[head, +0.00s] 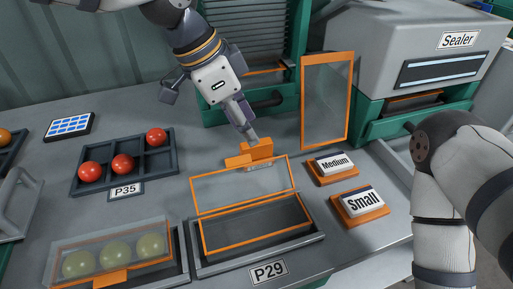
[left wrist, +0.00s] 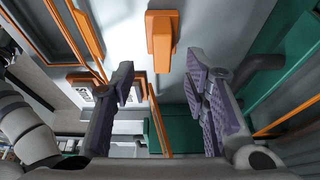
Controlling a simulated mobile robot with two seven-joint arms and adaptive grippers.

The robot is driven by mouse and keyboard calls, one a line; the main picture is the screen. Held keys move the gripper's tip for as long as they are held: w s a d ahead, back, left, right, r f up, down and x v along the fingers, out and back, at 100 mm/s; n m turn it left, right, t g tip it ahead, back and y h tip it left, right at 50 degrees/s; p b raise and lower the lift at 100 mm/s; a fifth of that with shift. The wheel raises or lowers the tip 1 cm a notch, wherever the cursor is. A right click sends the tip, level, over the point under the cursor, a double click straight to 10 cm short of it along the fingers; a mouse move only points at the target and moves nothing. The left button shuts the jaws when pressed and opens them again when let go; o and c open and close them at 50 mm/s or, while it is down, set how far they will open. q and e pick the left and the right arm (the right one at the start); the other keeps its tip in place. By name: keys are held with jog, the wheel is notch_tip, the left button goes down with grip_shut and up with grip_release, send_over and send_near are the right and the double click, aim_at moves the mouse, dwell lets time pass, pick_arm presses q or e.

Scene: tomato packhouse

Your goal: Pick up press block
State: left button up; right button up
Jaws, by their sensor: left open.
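The press block appears to be the orange block (head: 256,150) on the table behind the tray marked P29. In the left wrist view the orange block (left wrist: 162,38) lies beyond my fingertips, roughly in line with the gap between them. My left gripper (head: 248,138) points down just over the block in the head view. In the left wrist view my left gripper (left wrist: 158,82) is open, its purple pads apart with nothing between them. Whether a fingertip touches the block cannot be told. My right arm shows at the right, its gripper out of view.
A clear orange-framed lid (head: 240,187) stands raised over the P29 tray (head: 255,262), in front of the block. Medium (head: 334,163) and Small (head: 362,204) blocks sit to the right. An upright orange-framed panel (head: 326,100) and the sealer (head: 425,50) stand behind. A tomato tray (head: 107,183) is left.

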aim_at(256, 153)
pick_arm(q)
jog(key=x, duration=0.6)
jog(key=shift+w+f, duration=0.15)
grip_shut()
